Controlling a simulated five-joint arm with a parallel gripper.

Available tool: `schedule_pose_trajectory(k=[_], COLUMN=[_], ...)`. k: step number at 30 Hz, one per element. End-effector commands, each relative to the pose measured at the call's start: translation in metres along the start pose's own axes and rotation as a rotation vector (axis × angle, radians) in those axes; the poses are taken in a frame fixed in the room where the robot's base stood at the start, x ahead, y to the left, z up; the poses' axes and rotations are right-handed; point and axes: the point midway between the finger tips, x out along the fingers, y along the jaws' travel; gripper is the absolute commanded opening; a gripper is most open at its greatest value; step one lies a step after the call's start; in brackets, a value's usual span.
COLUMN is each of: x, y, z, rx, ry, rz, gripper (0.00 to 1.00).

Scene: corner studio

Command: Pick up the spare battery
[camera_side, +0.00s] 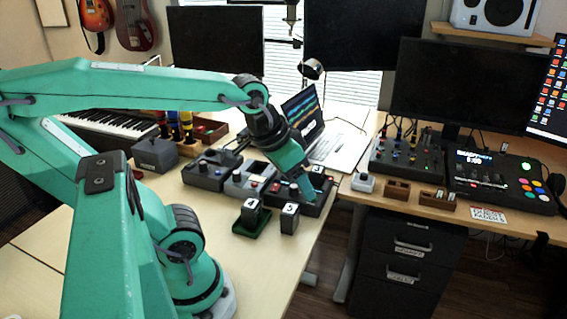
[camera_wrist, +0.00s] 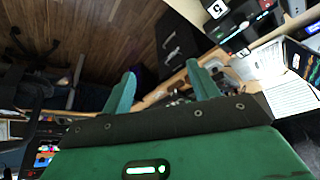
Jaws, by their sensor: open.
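My gripper (camera_side: 306,192) is open and hangs above the right end of a row of dark pedals on the desk. In the wrist view its two green fingers (camera_wrist: 161,68) are apart with nothing between them. Two dark battery-like blocks with white labels stand in front: one (camera_side: 251,212) is at a green tray (camera_side: 250,231), the other (camera_side: 289,218) stands on bare desk to its right, nearer the edge. My gripper is above and behind the right block, apart from it. The pictures do not show which is called spare. In the wrist view, labelled dark things (camera_wrist: 217,9) show at the top right.
Grey and dark pedals (camera_side: 205,171) stand behind the blocks. An open laptop (camera_side: 335,145) is further back. A second desk at the right holds a mixer (camera_side: 405,158) and wooden boxes (camera_side: 397,190). A dark drawer cabinet (camera_side: 405,255) stands below.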

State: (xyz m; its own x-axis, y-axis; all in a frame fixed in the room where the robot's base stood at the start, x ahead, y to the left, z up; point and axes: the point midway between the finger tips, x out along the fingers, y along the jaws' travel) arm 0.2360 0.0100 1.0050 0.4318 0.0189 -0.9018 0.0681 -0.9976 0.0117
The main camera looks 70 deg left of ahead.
Motion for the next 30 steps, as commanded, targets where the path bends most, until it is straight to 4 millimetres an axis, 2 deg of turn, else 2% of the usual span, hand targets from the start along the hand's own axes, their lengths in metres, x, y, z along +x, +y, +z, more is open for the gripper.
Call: schedule_pose_trajectory(k=[9, 15, 23, 30], x=[0.041, 0.071, 0.112, 0.147], y=[-0.033, -0.058, -0.093, -0.124], z=[-0.015, -0.018, -0.013, 0.000], rx=[-0.190, -0.320, -0.491, -0.633], ry=[-0.124, -0.204, -0.305, -0.386], rz=[-0.054, -0.088, -0.127, -0.157], gripper=[0.60, 0.60, 0.60, 0.60])
